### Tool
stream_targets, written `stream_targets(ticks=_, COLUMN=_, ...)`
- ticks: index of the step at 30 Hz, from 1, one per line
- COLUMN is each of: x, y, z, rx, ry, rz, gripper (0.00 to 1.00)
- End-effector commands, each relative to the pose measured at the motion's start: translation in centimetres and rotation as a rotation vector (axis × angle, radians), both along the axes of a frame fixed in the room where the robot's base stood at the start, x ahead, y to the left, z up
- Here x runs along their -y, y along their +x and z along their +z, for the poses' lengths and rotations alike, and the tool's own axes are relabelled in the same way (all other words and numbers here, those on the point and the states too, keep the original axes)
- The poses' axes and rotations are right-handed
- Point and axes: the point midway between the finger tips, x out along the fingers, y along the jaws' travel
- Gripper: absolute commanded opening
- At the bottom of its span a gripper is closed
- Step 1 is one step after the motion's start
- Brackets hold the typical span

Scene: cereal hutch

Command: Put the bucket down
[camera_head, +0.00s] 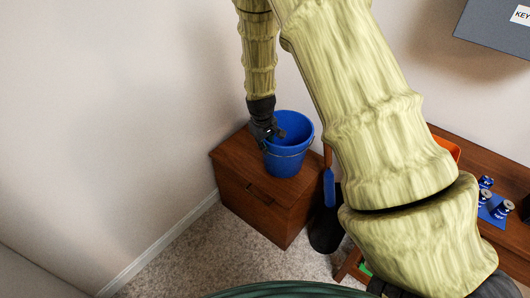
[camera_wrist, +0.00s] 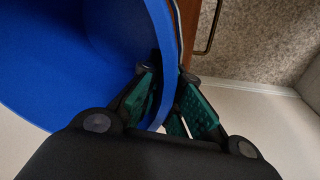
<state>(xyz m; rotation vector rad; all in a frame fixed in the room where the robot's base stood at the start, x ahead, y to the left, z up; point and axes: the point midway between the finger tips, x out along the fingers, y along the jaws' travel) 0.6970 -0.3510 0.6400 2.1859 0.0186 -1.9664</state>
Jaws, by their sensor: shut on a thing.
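The blue bucket (camera_head: 286,158) is upright at the top of a brown wooden cabinet (camera_head: 262,198); from this angle I cannot tell whether its base touches the cabinet top. My gripper (camera_head: 266,138) comes down from above at the bucket's left side and is shut on its rim. In the wrist view, the bucket (camera_wrist: 95,50) fills the upper left, and its wall passes between the green finger pads of my gripper (camera_wrist: 172,108). The inside of the bucket looks empty where it shows.
A dark shovel (camera_head: 326,228) with a blue grip leans just right of the cabinet. A grey box (camera_head: 495,28) hangs on the wall. Speckled floor (camera_head: 205,245) is clear at the front left.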

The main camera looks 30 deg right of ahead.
Motion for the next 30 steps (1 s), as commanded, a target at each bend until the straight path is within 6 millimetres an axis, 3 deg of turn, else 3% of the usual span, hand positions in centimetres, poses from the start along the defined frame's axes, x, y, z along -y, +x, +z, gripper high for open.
stream_targets(ticks=11, x=0.1, y=0.1, z=-3.3, rx=0.0, ry=0.0, rz=0.0, gripper=0.0)
stream_targets(ticks=23, x=0.0, y=0.1, z=-3.7, rx=0.001, ry=-0.001, rz=0.0, gripper=0.0)
stream_targets(ticks=24, x=0.0, y=0.1, z=-3.8, rx=0.0, ry=0.0, rz=0.0, gripper=0.11)
stream_targets(ticks=27, x=0.0, y=0.1, z=-3.7, rx=0.0, ry=0.0, rz=0.0, gripper=0.27)
stream_targets(ticks=30, x=0.0, y=0.1, z=-3.7, rx=0.0, ry=0.0, rz=0.0, gripper=0.27)
